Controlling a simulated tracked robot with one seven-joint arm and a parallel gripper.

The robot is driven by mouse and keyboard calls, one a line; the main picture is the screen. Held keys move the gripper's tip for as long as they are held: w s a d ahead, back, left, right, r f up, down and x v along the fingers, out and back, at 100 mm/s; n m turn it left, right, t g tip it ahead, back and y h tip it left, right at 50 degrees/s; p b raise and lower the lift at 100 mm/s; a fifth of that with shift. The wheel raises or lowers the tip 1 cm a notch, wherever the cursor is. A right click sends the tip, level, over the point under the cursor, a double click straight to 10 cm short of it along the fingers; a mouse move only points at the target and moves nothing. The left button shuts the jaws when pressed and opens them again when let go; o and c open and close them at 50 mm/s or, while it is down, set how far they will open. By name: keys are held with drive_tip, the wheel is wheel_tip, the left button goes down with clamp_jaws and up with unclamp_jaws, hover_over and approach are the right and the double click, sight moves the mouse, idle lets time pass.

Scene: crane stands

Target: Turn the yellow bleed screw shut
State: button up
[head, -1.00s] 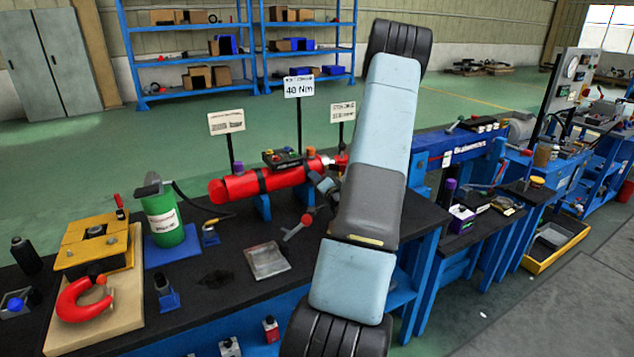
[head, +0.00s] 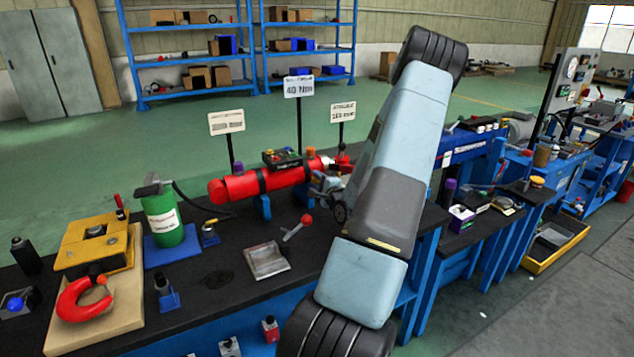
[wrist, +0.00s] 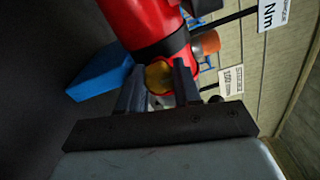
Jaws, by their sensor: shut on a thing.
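A red hydraulic cylinder (head: 240,187) lies on blue supports on the black bench in the head view. In the wrist view its red body (wrist: 140,25) with a dark band fills the top. The yellow bleed screw (wrist: 158,76) shows as a round yellow head at the cylinder's side. My gripper (wrist: 160,88) has one finger on each side of the yellow screw and is shut on it. How far the screw is turned cannot be told. In the head view my arm covers the cylinder's right end, and the yellow screw cannot be made out.
An orange cap (wrist: 206,43) sits close to my right finger in the wrist view. Sign posts, including a 40 Nm sign (head: 298,87), stand behind the cylinder. A red-knobbed lever (head: 298,228) and a grey tray (head: 267,261) lie in front. A green canister (head: 163,215) stands left.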

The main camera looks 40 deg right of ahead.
drive_tip(key=shift+s+d+f+m, duration=0.1)
drive_tip(key=shift+s+f+m, duration=0.1)
drive_tip(key=shift+f+m, duration=0.15)
idle(0.3)
drive_tip(key=o, duration=1.1)
drive_tip(key=shift+r, duration=0.15)
drive_tip(key=shift+c, duration=0.2)
